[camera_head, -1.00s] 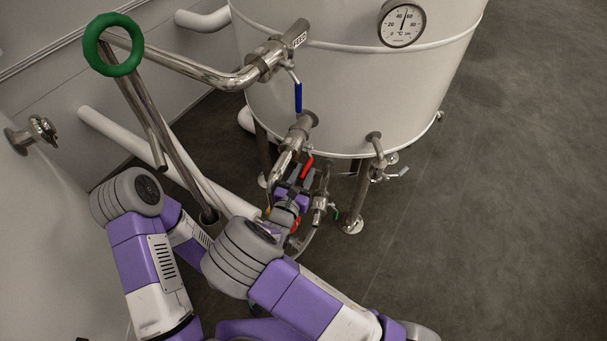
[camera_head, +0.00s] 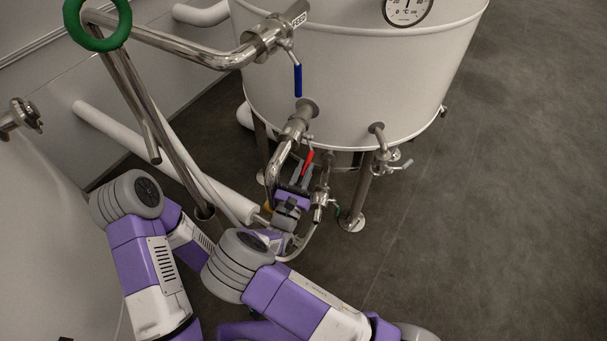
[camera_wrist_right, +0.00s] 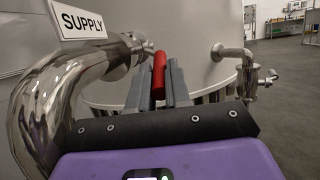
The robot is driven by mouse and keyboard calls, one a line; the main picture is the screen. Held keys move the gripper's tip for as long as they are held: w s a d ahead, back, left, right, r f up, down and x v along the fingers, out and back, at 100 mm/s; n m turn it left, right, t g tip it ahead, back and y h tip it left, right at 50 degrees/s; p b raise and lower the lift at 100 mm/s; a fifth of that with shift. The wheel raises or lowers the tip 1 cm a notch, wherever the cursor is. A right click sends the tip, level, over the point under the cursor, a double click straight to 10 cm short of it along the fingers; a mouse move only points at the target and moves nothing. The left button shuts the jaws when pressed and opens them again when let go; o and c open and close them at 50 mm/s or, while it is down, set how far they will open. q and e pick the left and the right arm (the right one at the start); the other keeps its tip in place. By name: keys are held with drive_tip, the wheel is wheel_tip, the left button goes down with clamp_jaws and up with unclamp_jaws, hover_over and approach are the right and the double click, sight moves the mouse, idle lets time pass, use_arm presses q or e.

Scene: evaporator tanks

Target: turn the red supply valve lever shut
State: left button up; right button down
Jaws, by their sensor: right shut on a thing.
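The red supply valve lever (camera_head: 308,161) points up and slightly right below the tank's lower pipe outlet in the head view. The lever's lower end and the valve body are partly hidden by the gripper. My left gripper is out of view; only left arm links show.
The white tank (camera_head: 350,85) stands behind on metal legs. A blue lever (camera_head: 298,80) hangs from the FEED pipe above. A curved steel pipe (camera_wrist_right: 45,100) lies close left of my right gripper. A green ring (camera_head: 97,45) is at upper left. The floor at right is clear.

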use_arm(q)
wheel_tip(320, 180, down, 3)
drive_tip(key=shift+b, duration=1.05)
use_arm(e)
drive_tip(key=shift+w+d+f+t+h, duration=0.1)
drive_tip(key=shift+w+f+t+h, duration=0.15)
drive_tip(key=shift+f+t, duration=0.2)
drive_tip(key=shift+w+d+f+t+h, duration=0.1)
drive_tip(key=shift+f+t+h, duration=0.15)
drive_tip(key=shift+f+t, duration=0.2)
drive_tip(key=c, duration=1.1)
unclamp_jaws()
